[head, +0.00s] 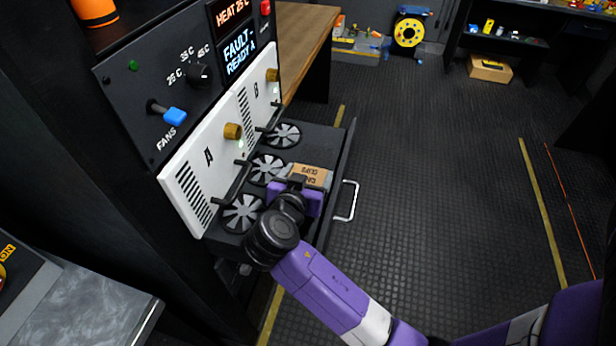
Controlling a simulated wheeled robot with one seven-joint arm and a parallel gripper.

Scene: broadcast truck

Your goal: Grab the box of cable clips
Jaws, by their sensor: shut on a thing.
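The box of cable clips (311,174) is a small brown cardboard box with dark lettering, partly readable as "CLIPS". It is at the open fan drawer (333,140), near the drawer's right side. My gripper (300,188) reaches in from below and is shut on the box. My purple gripper body and black wrist hide the box's near side and part of the drawer. I cannot tell whether the box touches the drawer's surface.
Several grey fans (267,168) sit in the drawer, left of the box. The drawer has a silver handle (347,201) on its right. A panel with a blue fan switch (174,116) and white units A and B (215,160) rises at the left. The floor (430,200) to the right is clear.

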